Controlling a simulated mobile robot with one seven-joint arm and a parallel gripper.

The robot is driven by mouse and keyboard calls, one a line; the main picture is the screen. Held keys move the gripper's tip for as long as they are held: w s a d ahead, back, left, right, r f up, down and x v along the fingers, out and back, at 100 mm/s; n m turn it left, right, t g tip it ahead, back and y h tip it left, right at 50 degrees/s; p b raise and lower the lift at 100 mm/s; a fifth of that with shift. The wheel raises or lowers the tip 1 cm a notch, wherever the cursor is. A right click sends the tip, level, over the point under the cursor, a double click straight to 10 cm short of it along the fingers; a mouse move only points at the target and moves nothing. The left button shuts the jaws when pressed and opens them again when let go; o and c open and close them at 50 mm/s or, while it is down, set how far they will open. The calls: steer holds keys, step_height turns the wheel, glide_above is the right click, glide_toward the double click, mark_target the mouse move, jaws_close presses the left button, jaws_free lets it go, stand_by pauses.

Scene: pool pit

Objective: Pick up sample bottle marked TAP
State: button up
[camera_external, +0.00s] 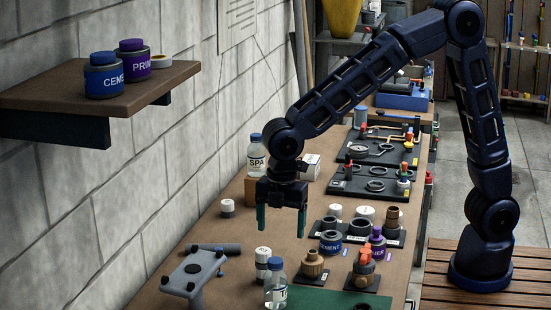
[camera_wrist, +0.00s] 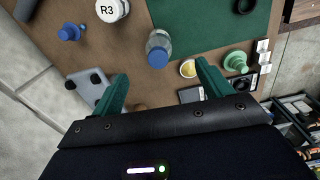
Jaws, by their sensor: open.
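A clear sample bottle with a blue cap (camera_external: 276,284) stands upright on the bench near the bottom of the external view. Its label begins with T; the rest is hard to read. In the wrist view a blue-capped clear bottle (camera_wrist: 158,50), seen from above beside the green mat, appears to be the same one. Another blue-capped bottle marked SPA (camera_external: 257,157) stands farther back near the wall. My gripper (camera_external: 282,222) points down above the bench, open and empty. In the wrist view its two green fingers (camera_wrist: 162,76) are spread, with the bottle beyond the gap between them.
A white-lidded container (camera_external: 263,262), its lid marked R3 in the wrist view (camera_wrist: 112,9), stands close to the bottle. A grey stand (camera_external: 193,271), fittings (camera_external: 313,263) and the green mat (camera_external: 335,299) are nearby. A wall shelf (camera_external: 150,88) juts out at left.

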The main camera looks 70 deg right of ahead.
mark_target(275, 260)
steer(key=shift+w+a+f+n, duration=0.3)
steer(key=shift+a+f, duration=0.4)
steer(key=shift+a, duration=0.05)
steer(key=shift+a+f, duration=0.1)
steer(key=shift+f, duration=0.3)
steer(key=shift+w+f, duration=0.2)
steer(key=shift+f, duration=4.85)
steer(key=shift+r, duration=0.1)
steer(key=c, duration=1.4)
